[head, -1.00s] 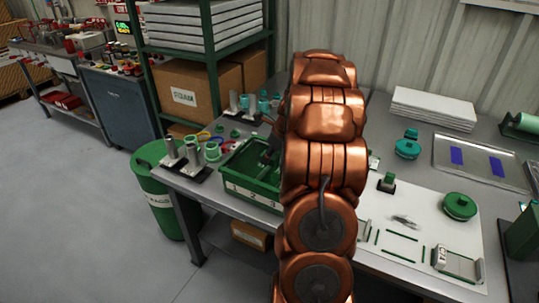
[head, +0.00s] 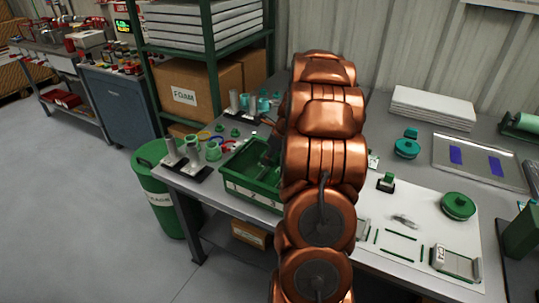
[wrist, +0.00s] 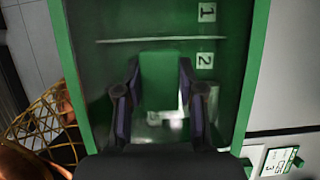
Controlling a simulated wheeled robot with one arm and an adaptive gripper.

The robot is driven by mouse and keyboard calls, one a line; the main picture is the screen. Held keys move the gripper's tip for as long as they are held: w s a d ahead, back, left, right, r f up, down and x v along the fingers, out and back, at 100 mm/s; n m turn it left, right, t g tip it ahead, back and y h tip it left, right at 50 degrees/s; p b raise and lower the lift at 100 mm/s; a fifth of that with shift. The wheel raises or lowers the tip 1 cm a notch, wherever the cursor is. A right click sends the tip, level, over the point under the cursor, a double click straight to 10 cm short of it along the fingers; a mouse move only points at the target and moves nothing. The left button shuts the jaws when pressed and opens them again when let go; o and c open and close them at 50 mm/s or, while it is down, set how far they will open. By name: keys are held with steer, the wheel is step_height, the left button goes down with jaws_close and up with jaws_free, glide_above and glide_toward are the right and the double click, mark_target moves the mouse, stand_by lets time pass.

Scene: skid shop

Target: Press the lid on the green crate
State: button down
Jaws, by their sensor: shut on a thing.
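The green crate (head: 236,190) stands near the table's left front edge, with white number labels along its front. In the wrist view the crate (wrist: 248,75) fills most of the picture, with labels 1 and 2 at the right. My gripper (wrist: 160,95) is over the crate, its dark fingers shut on a green block (wrist: 160,70). I cannot tell whether this block is part of the lid; no separate crate lid can be made out. In the head view my copper arm hides the crate's right part and most of the gripper.
Metal cylinders on a dark stand (head: 188,165) and coloured rings (head: 203,136) are left of the crate. A white mat (head: 410,255) with a round green lid (head: 458,206) lies to the right. A green bin (head: 160,195) stands on the floor at the left.

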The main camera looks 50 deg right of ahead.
steer(key=shift+f+p, duration=0.45)
steer(key=shift+p, duration=0.4)
stand_by(0.9)
steer(key=c, duration=0.6)
jaws_free()
steer(key=shift+c, duration=0.2)
steer(key=shift+o, duration=0.5)
steer(key=o, duration=0.3)
steer(key=shift+r+p, duration=3.1)
steer(key=shift+r, duration=0.95)
